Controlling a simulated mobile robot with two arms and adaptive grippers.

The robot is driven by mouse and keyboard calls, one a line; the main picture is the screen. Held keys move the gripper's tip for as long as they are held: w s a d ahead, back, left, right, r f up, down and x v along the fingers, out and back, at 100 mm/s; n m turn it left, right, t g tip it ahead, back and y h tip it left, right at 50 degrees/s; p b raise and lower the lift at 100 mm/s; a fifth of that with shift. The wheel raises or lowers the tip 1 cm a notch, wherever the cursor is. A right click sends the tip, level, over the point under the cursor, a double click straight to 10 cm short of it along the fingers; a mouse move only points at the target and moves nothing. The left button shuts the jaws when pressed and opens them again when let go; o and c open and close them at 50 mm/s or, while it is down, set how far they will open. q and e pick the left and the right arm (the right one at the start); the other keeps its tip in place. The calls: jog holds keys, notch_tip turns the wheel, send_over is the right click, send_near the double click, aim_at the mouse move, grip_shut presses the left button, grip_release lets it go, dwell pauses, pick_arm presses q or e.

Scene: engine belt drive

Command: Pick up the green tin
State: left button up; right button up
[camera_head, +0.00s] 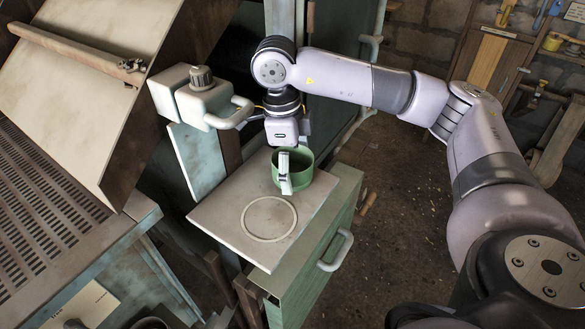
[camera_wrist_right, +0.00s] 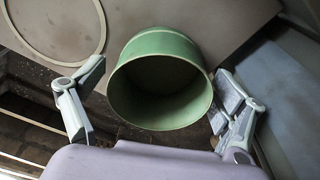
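The green tin (camera_head: 294,167) is an open-topped round can at the back right of a pale board (camera_head: 222,214). In the wrist view, the tin (camera_wrist_right: 160,48) shows its empty inside and lies between the two fingers of my right gripper (camera_wrist_right: 158,88). The fingers are spread, with a clear gap on the left and the right finger close to the tin's wall. In the head view, my right gripper (camera_head: 286,172) reaches down at the tin and hides part of it. I cannot tell whether a finger touches it. My left gripper is not in view.
A thin pale ring (camera_head: 269,219) is on the board in front of the tin. A grey fixture with a curved handle (camera_head: 228,117) stands left of my gripper. A green cabinet with a handle (camera_head: 335,250) is below the board. A slatted bench (camera_head: 45,220) is at left.

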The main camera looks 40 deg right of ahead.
jog(key=c, duration=1.2)
jog(key=shift+o, duration=0.2)
jog(key=shift+r, duration=0.1)
